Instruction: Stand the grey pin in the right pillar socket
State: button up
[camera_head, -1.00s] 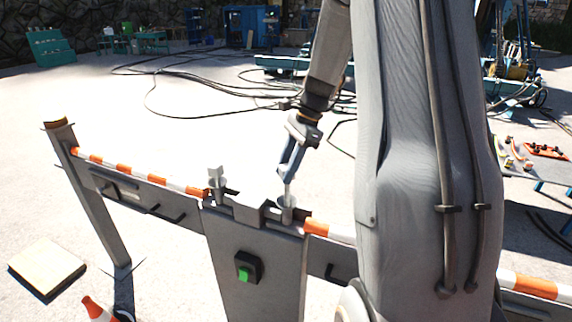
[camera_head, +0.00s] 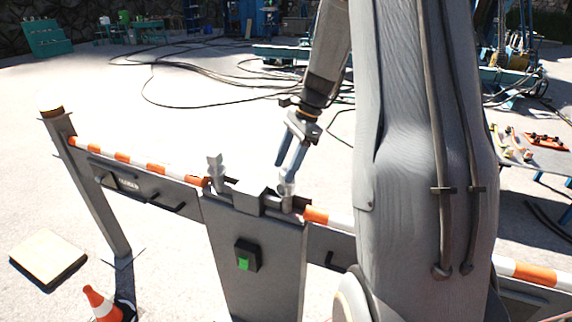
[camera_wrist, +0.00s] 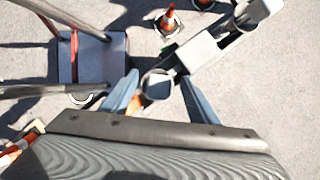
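The grey pin (camera_head: 287,173) stands in the right pillar socket (camera_head: 287,190), its pale top showing above the rim. In the wrist view the socket's round rim (camera_wrist: 146,80) surrounds the grey pin top (camera_wrist: 158,90). My gripper (camera_head: 287,168) is open, its two blue fingers spread just above the socket. The wrist view shows the fingers (camera_wrist: 160,96) on either side of the socket, apart from the pin as far as I can tell. A second pale pin (camera_head: 214,162) stands in the left pillar socket (camera_head: 218,184). How deep the grey pin sits is hidden.
A grey block (camera_head: 249,200) sits between the sockets on the pillar (camera_head: 255,285), which carries a green button (camera_head: 244,263). Orange-and-white striped rails (camera_head: 140,165) run to both sides. A traffic cone (camera_head: 100,304) stands at lower left. The space above the left rail is clear.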

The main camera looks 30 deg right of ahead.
jog(key=b+v, duration=0.2)
jog(key=v, duration=0.6)
jog(key=shift+f, duration=0.1)
dwell(0.9)
jog(key=s+a+f+n+h+b, duration=0.2)
jog(key=s+a+f+n, duration=0.5)
jog(key=a+n, duration=0.2)
jog(key=s+a+f+n+h+b, duration=0.2)
jog(key=s+a+f+n, duration=0.5)
jog(key=a+n, duration=0.2)
jog(key=shift+s+n+t+h, duration=0.3)
jog(key=shift+s+n+t, duration=0.1)
jog(key=shift+n, duration=0.3)
